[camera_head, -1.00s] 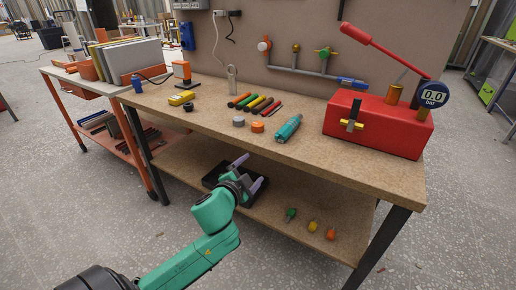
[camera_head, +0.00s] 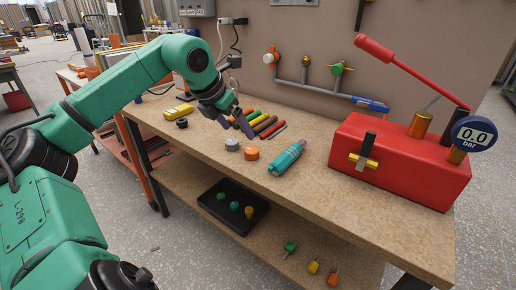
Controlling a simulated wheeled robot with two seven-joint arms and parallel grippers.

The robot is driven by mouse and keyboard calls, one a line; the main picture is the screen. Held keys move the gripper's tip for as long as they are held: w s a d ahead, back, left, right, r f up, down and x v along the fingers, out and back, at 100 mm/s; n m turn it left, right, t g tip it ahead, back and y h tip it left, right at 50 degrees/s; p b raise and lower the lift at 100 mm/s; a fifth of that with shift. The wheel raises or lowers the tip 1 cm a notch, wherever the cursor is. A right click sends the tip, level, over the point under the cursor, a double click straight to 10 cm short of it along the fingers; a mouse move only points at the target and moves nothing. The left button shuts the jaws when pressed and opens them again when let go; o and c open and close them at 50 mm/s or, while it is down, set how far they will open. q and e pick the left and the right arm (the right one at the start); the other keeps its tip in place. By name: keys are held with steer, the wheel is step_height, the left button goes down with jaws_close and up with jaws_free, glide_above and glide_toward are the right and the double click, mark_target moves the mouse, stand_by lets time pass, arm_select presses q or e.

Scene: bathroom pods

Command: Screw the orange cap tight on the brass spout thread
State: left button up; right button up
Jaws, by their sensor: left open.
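An orange cap (camera_head: 252,153) lies on the workbench top, just right of a grey cap (camera_head: 232,144). A brass-coloured spout end (camera_head: 308,61) tops the middle upright of the grey pipe on the back panel; its thread is too small to make out. My left gripper (camera_head: 236,124) points down over the bench, behind and left of the orange cap and apart from it. Its two dark fingers are spread, with nothing seen between them. My right gripper is out of view.
Several coloured rods (camera_head: 263,124) lie behind the caps, close to the gripper. A teal tool (camera_head: 287,158) lies right of the orange cap. A red pump box (camera_head: 398,165) fills the bench's right end. A black tray (camera_head: 233,220) sits on the lower shelf.

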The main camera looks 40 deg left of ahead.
mark_target(251, 150)
arm_select(q)
steer(key=p+x, duration=0.1)
steer(key=x, duration=0.3)
steer(key=shift+s+f, duration=0.1)
steer(key=shift+s, duration=0.1)
steer(key=shift+x, duration=0.9)
steer(key=shift+p+x, duration=0.55)
steer(key=shift+x, duration=0.4)
steer(key=x, duration=0.4)
steer(key=shift+w+a, duration=0.15)
steer(key=shift+w, duration=0.2)
steer(key=shift+r, duration=0.2)
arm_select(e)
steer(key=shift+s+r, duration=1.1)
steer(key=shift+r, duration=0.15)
arm_select(q)
jaws_close()
